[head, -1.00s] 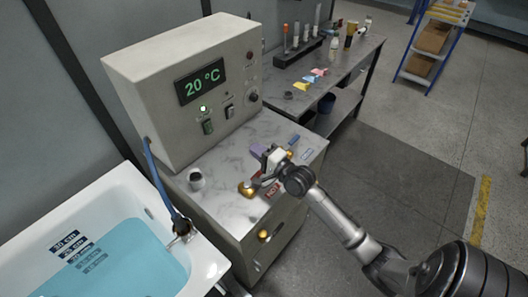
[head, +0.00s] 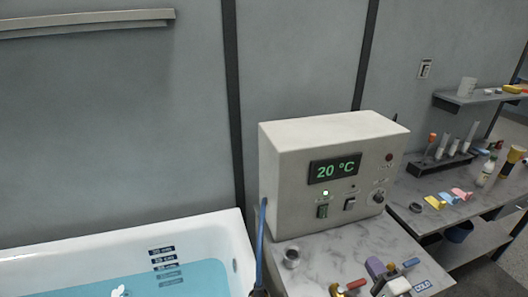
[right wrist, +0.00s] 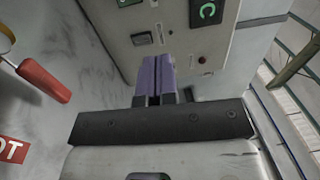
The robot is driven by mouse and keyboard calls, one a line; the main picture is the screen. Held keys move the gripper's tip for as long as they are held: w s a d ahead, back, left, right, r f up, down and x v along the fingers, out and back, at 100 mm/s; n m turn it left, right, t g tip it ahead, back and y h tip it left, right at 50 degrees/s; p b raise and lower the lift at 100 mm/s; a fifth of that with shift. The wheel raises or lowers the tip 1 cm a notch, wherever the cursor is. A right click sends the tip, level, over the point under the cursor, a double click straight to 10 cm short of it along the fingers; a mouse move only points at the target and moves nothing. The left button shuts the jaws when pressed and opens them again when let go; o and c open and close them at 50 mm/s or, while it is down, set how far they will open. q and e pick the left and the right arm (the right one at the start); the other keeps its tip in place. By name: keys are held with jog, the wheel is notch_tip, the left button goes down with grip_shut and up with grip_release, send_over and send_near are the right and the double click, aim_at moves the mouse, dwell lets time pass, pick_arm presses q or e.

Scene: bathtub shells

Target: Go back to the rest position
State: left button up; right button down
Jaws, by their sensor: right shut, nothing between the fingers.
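My right gripper (head: 376,267) is at the bottom right of the head view, over the marble top of the control unit. Its two purple fingers (right wrist: 154,76) are together and empty in the right wrist view, pointing towards the unit's front panel. A red tap handle (head: 355,284) lies to its left and a blue handle (head: 411,262) to its right. The red handle also shows in the right wrist view (right wrist: 45,80), apart from the fingers. My left gripper is not in view.
The control box (head: 290,160) reads 20 °C. The bathtub (head: 225,232) with blue water stands at the left, a blue hose (head: 260,235) beside it. A small cup (head: 291,257) is on the marble top. A bench (head: 425,212) with tubes and bottles is at the right.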

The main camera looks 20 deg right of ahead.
jog(key=s+a+f+n+g, duration=0.1)
jog(key=f+n+g, duration=0.1)
jog(key=n, duration=0.3)
jog(key=s+a+f+n+g, duration=0.2)
jog(key=f+n+g, duration=0.1)
jog(key=n, duration=0.3)
jog(key=s+a+f+n+g, duration=0.1)
jog(key=s+f+n+g, duration=0.1)
jog(key=f+n+g, duration=0.1)
jog(key=shift+s+a+n+g, duration=0.1)
jog(key=shift+a+n+g, duration=0.15)
jog(key=shift+n, duration=0.35)
jog(key=shift+a+n+g, duration=0.15)
jog(key=shift+n+g, duration=0.2)
jog(key=shift+n, duration=0.25)
jog(key=s+a+f+n+g+p, duration=0.1)
jog(key=s+a+f+n+g, duration=0.15)
jog(key=s+a, duration=0.7)
jog(key=s+a+f+n+g, duration=0.1)
jog(key=s+a+f+g, duration=0.4)
jog(key=s, duration=0.8)
notch_tip(320, 180, up, 27)
jog(key=t+p, duration=0.1)
jog(key=p, duration=2.5)
jog(key=shift+w+a+y+p, duration=0.3)
jog(key=shift+a+p, duration=0.05)
jog(key=shift+p, duration=0.05)
